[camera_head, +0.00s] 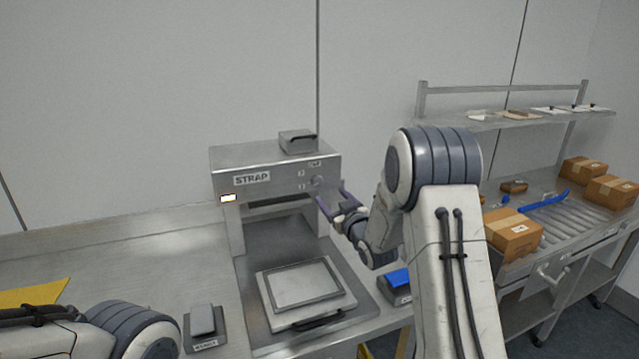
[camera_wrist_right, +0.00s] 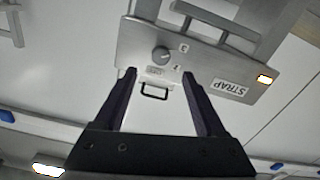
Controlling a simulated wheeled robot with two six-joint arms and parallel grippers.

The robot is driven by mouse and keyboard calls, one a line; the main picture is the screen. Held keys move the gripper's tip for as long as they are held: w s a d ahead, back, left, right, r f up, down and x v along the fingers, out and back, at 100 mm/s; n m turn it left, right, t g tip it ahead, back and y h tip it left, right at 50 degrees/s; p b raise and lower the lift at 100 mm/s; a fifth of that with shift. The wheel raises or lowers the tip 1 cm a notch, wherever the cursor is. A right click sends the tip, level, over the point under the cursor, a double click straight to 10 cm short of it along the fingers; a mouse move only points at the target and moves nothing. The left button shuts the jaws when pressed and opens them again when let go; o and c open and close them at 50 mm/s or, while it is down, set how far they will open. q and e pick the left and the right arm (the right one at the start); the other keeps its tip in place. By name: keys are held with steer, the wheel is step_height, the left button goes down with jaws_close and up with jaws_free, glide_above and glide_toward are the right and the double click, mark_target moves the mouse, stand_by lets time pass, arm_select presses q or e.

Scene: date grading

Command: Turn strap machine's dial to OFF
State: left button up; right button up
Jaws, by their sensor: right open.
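The strap machine (camera_head: 285,160) is a grey metal box on legs, marked STRAP, standing on the steel bench. Its round grey dial (camera_head: 317,180) sits at the right end of the front face; it also shows in the right wrist view (camera_wrist_right: 161,55), with small labels around it. I cannot tell which label the dial points to. My right gripper (camera_head: 333,197) is open, its dark fingers pointing at the machine's face. In the wrist view (camera_wrist_right: 158,74) the dial appears just beyond and between the fingertips, apparently not gripped. My left gripper is out of view.
A square plate with a handle (camera_head: 302,284) lies below the machine. A small grey device (camera_head: 202,322) stands at front left. At right, cardboard boxes (camera_head: 513,233) sit by a roller conveyor under a shelf (camera_head: 500,120). The bench left of the machine is mostly clear.

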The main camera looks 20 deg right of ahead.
mark_target(319, 183)
steer(key=w+p, duration=0.3)
steer(key=w, duration=0.5)
steer(key=shift+w+a, duration=0.15)
steer(key=shift+a, duration=0.05)
steer(key=shift+w, duration=0.65)
steer(key=shift+c, duration=0.3)
